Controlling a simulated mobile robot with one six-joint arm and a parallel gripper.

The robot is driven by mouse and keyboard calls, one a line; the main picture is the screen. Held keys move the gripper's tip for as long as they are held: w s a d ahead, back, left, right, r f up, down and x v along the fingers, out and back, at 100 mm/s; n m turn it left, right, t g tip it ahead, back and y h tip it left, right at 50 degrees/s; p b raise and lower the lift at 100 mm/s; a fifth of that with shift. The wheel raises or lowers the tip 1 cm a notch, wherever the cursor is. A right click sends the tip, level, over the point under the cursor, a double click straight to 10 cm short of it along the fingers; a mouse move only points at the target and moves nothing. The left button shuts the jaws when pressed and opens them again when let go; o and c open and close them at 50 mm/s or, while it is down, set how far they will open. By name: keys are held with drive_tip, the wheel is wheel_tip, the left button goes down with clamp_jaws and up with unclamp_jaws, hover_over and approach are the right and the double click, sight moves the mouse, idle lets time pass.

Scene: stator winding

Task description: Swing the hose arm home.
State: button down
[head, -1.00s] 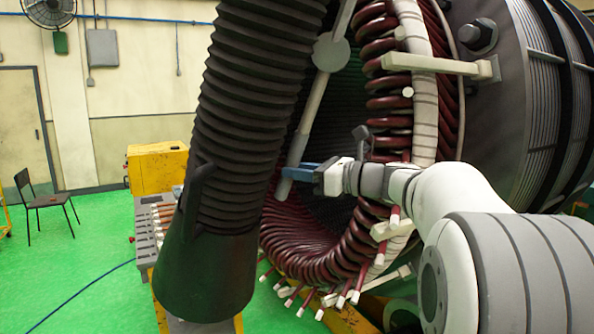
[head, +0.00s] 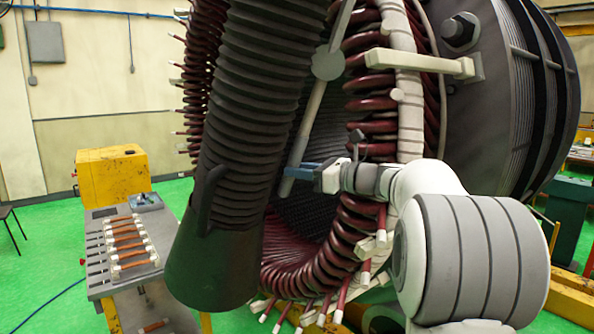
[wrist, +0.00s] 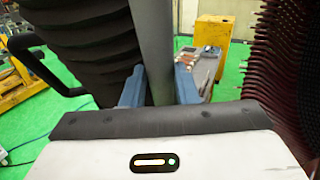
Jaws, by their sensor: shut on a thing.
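The hose arm shows a thin pale grey bar (head: 310,125) with a round joint (head: 328,62), beside a thick black corrugated hose (head: 250,110). The hose ends in a dark hood (head: 212,265) with a side handle (head: 208,195). My gripper (head: 288,172) has its blue fingers shut around the bar's lower end, just right of the hose. In the wrist view, the grey bar (wrist: 155,45) stands between the two fingers, with the hose (wrist: 80,40) close on the left. The upper end of the arm is out of frame.
The stator's dark red coils (head: 345,225) lie close behind and below my gripper. A pale bracket (head: 420,64) sticks out at upper right. A grey bench (head: 110,265) with copper-coloured bars stands left of the hood, before a yellow cabinet (head: 112,178). Green floor is open at left.

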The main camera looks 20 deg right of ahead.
drive_tip(key=c, duration=1.1)
unclamp_jaws()
drive_tip(key=shift+s+a+r, duration=0.1)
drive_tip(key=shift+a+r, duration=0.05)
drive_tip(key=shift+a, duration=0.25)
